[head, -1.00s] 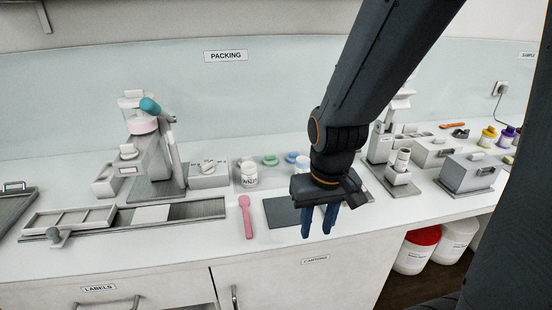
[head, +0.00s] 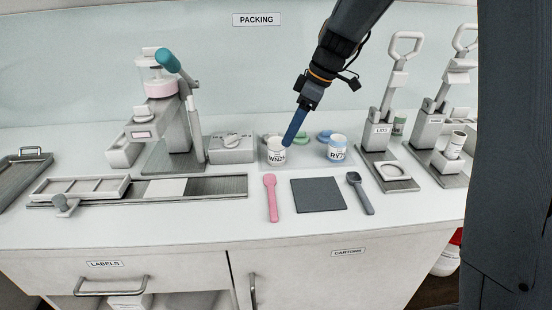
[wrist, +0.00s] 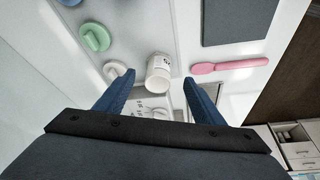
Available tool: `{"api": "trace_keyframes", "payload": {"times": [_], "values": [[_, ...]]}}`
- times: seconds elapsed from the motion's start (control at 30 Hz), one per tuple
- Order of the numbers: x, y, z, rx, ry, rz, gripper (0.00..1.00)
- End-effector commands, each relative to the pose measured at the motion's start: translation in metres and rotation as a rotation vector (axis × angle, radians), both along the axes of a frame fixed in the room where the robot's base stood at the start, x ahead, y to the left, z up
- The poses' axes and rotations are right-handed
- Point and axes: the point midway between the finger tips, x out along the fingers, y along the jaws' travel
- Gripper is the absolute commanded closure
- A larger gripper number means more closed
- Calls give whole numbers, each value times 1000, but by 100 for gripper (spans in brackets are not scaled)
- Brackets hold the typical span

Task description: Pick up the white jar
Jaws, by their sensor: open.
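The white jar (head: 276,157), with dark lettering on its front, stands upright on the counter behind the pink spoon. My gripper (head: 290,142) points down at the jar from the upper right, its blue fingers overlapping the jar's right edge in the head view. In the wrist view the jar (wrist: 158,75) shows ahead, between the two spread fingers. My gripper (wrist: 159,88) is open and empty. I cannot tell whether a finger touches the jar.
Green (wrist: 95,37) and white (wrist: 117,70) lids lie near the jar. A pink spoon (head: 271,197), dark mat (head: 318,195) and dark spoon (head: 360,192) lie in front. A grey box (head: 232,150) stands left.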

Motion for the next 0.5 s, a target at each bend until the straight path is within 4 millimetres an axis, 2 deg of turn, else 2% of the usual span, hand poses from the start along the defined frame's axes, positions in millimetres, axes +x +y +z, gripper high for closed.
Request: {"api": "trace_keyframes", "payload": {"times": [0.17,0.5], "values": [[6,10,-9,7,-10,37,38],[10,31,-40,6,-8,34,38]]}}
